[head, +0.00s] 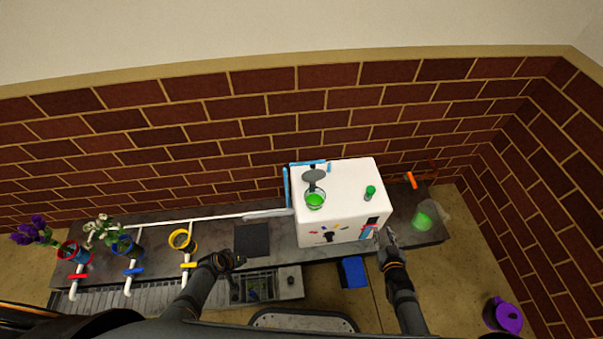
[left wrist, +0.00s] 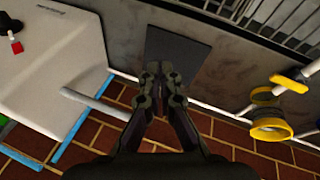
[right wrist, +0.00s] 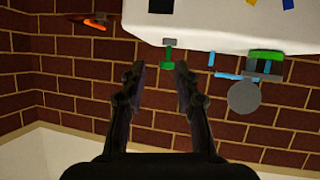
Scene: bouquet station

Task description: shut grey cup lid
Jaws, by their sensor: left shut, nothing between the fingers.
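A clear cup with green contents (head: 315,201) stands on top of the white box (head: 345,183). Its round grey lid (head: 313,178) is open, raised at the cup's far side on a dark hinge. The grey lid (right wrist: 244,97) also shows in the right wrist view, with the cup's green (right wrist: 266,55) above it. My left gripper (head: 228,261) is shut and empty, left of the box over the counter's front part; its fingertips (left wrist: 160,70) show over a dark mat. My right gripper (head: 384,236) is open and empty, in front of the box's right corner; its fingers (right wrist: 157,72) are apart.
A small green-topped item (head: 370,192) stands on the box right of the cup. A blue bar (head: 287,187) edges the box's left side. Another green cup (head: 424,220) is at the counter's right end. The dark mat (head: 252,240) lies left of the box. Pipes with a yellow ring (head: 182,240) stand further left.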

